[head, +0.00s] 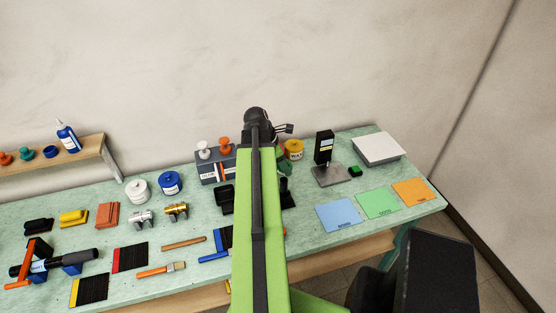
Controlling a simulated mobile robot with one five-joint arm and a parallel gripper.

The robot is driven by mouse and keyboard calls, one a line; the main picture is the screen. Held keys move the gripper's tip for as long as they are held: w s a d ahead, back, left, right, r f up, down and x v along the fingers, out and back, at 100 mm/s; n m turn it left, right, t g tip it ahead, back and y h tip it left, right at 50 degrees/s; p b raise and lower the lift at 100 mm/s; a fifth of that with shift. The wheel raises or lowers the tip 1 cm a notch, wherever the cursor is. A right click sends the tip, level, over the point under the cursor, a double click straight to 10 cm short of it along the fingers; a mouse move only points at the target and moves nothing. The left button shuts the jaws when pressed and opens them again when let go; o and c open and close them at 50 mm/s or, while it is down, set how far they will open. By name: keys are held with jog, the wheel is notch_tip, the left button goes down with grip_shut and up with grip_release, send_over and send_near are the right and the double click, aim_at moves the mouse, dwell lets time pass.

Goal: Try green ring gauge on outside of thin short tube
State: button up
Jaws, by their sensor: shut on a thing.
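My arm reaches away from me over the bench, and my gripper (284,129) is at its far end, raised in front of the wall. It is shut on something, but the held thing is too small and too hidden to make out. I cannot clearly identify a green ring gauge or a thin short tube. A long black tube (82,257) lies across blue supports at the left. My arm hides part of the bench's middle.
The green bench (310,189) holds a grey block with knobs (208,168), a yellow tub (294,149), a black display stand (324,147), a white plate (377,149) and blue, green and orange mats (378,203). A shelf (85,147) with a blue bottle stands back left.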

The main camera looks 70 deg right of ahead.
aim_at(283, 179)
jog(key=shift+w, duration=0.1)
jog(key=shift+w+f, duration=0.2)
jog(key=shift+f+b, duration=0.25)
jog(key=shift+b, duration=0.1)
jog(key=shift+s+f+b, duration=0.15)
jog(key=shift+f+b, duration=0.55)
jog(key=shift+b, duration=0.05)
jog(key=shift+f+b, duration=0.9)
jog(key=shift+f+b, duration=0.6)
jog(key=shift+f+b, duration=0.35)
jog(key=shift+f+b, duration=0.7)
dwell(1.0)
jog(key=shift+f+b, duration=0.35)
